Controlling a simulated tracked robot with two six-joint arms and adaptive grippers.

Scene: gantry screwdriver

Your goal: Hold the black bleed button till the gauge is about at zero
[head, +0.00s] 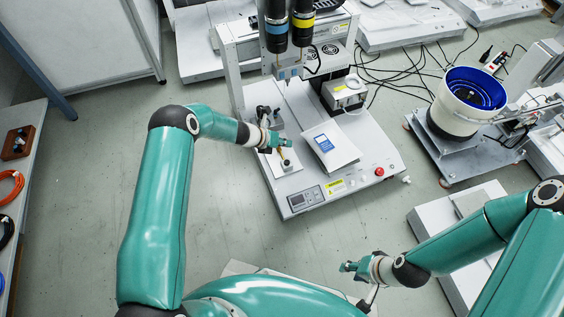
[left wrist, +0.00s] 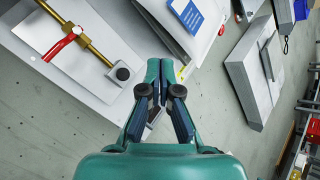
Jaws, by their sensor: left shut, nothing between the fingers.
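The black bleed button (left wrist: 123,73) is a round dark cap on a grey block at the end of a brass pipe (left wrist: 91,48) with a red valve lever (left wrist: 62,44), in the left wrist view. My left gripper (left wrist: 160,68) is shut and empty, its tips just right of the button in the picture and apart from it. In the head view my left gripper (head: 286,143) is over the machine's base plate, beside the brass fitting (head: 284,158). I cannot make out the gauge face in either view. My right gripper (head: 348,266) is low and away from the machine; its jaw is too small to read.
A blue-lined bowl feeder (head: 470,98) stands at right. Open floor lies left of the machine.

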